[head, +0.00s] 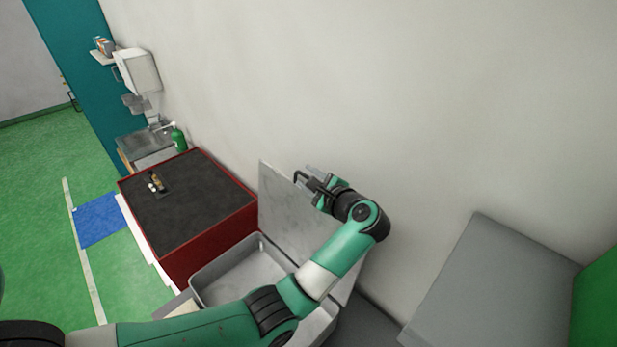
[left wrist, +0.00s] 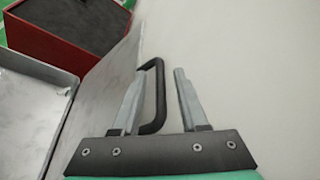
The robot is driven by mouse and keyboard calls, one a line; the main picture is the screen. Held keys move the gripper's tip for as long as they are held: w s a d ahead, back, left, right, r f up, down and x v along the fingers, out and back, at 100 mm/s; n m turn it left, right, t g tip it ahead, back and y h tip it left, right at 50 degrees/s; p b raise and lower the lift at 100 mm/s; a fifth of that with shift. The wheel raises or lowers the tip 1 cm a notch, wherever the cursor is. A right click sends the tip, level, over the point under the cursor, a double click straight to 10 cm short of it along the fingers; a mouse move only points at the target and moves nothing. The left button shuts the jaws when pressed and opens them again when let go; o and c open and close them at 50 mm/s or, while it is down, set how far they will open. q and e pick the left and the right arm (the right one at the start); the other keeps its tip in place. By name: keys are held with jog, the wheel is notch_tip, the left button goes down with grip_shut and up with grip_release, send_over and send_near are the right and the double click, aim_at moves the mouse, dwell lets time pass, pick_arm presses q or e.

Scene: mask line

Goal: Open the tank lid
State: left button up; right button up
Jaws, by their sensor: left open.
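The grey metal tank (head: 222,261) stands open at lower centre in the head view, partly hidden by my left arm. Its lid (head: 277,205) stands raised, roughly upright, near the wall. My left gripper (head: 314,175) is at the lid's upper part, on its wall side. In the left wrist view, the lid (left wrist: 104,84) runs along the left of the gripper (left wrist: 159,74). The fingers are apart, and the black lid handle (left wrist: 158,98) appears between them, close to the left finger. Contact cannot be told. My right gripper is out of view.
A red box with a dark top (head: 205,205) stands left of the tank, with small items on it. A grey block (head: 490,285) stands at the lower right. The pale wall (head: 400,100) is close behind the gripper. Green floor (head: 40,200) is open at far left.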

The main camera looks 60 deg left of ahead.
pick_arm(q)
grip_shut()
dwell(1.3)
